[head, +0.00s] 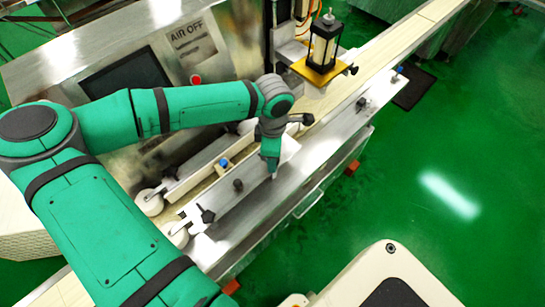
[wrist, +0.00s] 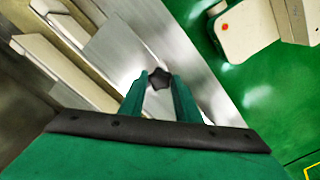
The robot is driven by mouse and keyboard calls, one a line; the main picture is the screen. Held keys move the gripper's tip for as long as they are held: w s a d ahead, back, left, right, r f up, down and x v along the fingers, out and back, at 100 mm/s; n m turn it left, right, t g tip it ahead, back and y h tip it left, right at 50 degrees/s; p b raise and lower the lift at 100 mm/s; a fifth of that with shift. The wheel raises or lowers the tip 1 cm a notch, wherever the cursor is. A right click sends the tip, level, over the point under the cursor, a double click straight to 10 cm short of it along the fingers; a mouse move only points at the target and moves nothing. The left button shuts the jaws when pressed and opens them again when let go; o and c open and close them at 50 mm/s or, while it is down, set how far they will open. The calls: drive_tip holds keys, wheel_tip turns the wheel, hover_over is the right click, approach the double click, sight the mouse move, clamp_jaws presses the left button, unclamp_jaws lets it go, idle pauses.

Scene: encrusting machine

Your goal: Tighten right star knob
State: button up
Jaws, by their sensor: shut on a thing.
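A black star knob (wrist: 158,79) sits between my gripper's fingertips (wrist: 160,86) in the wrist view, above a bare metal plate. The two green fingers are closed on its sides. In the head view my gripper (head: 272,170) points down at the metal guide plate along the conveyor, and the held knob is hidden there. Another black star knob (head: 207,215) stands at the plate's lower left end. The frames do not show how tight either knob is.
A black knob (head: 238,185) and a blue knob (head: 223,163) stand near my gripper on the guides. The conveyor belt (head: 400,40) runs to the upper right. A black-framed unit on a yellow plate (head: 320,70) stands behind. Green floor (head: 440,150) is open at right.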

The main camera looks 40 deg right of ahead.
drive_tip(key=m, duration=0.6)
drive_tip(key=shift+w, duration=0.1)
drive_tip(key=shift+m, duration=1.9)
drive_tip(key=o, duration=1)
drive_tip(key=shift+o, duration=0.2)
drive_tip(key=shift+a, duration=0.15)
drive_tip(key=shift+r, duration=0.25)
wheel_tip(320, 180, up, 10)
drive_tip(key=shift+r, duration=0.2)
